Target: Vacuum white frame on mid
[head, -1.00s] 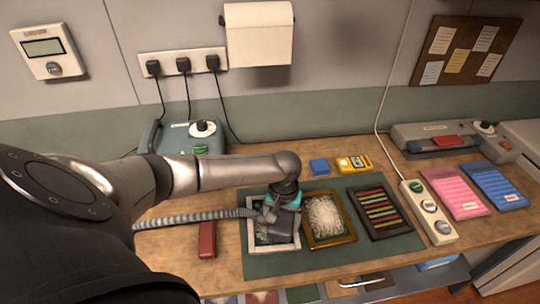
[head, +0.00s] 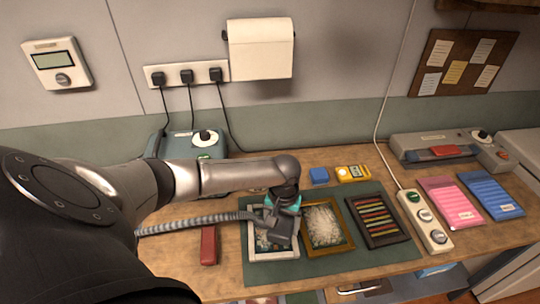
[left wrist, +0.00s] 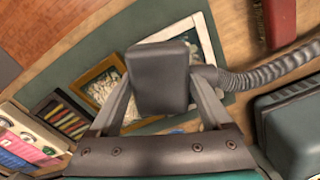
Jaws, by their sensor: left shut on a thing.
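The white frame (head: 254,252) lies on the green mat (head: 306,268), leftmost of the frames, and also shows in the left wrist view (left wrist: 207,42). My left gripper (head: 280,216) is shut on the dark grey vacuum nozzle (head: 278,232), which is over the white frame and hides much of it. The nozzle also shows between the fingers in the left wrist view (left wrist: 158,78). I cannot tell whether it touches the frame. A ribbed hose (head: 195,224) runs left from it. My right gripper is not in view.
A gold frame with white bits (head: 327,226) and a dark frame with coloured strips (head: 378,221) lie to the right. A red block (head: 208,246) lies left of the mat. A teal vacuum box (head: 190,146) stands behind my arm. A power strip (head: 424,222) lies at right.

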